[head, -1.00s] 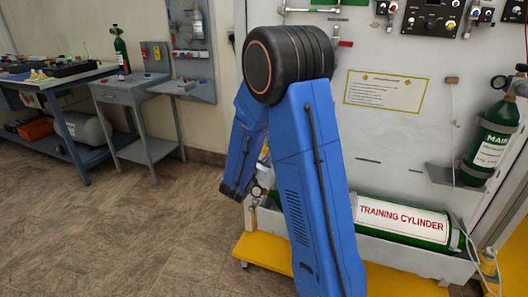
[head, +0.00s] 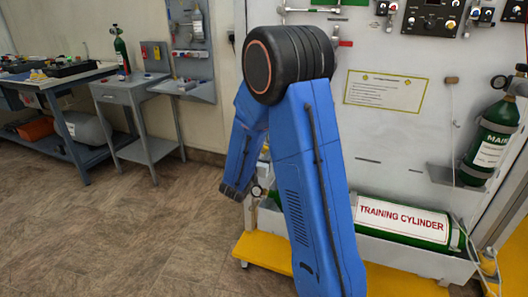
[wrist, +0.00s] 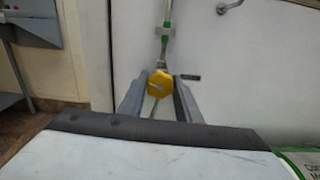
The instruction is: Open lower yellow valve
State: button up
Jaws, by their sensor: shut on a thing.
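The yellow valve (wrist: 160,86) is a six-sided knob in the middle of the wrist view, in front of the pale panel. A thin rod and a green-banded fitting (wrist: 164,32) rise above it. My gripper (wrist: 161,80) has one grey finger on each side of the knob and is shut on it. In the head view my blue arm hides the gripper and the knob. The training cylinder (head: 402,222), green with a white label, lies low on the panel to the right of my arm.
A yellow base ledge (head: 262,250) runs along the panel's foot. A small round gauge (head: 257,191) shows beside my arm. The main cylinder (head: 490,145) hangs at right. A grey side table (head: 130,92) stands at left, with open floor before it.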

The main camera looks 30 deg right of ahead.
jog(key=shift+n, duration=1.2)
jog(key=o, duration=1.1)
jog(key=shift+c, duration=0.2)
jog(key=v, duration=1.7)
jog(key=shift+s+a, duration=0.2)
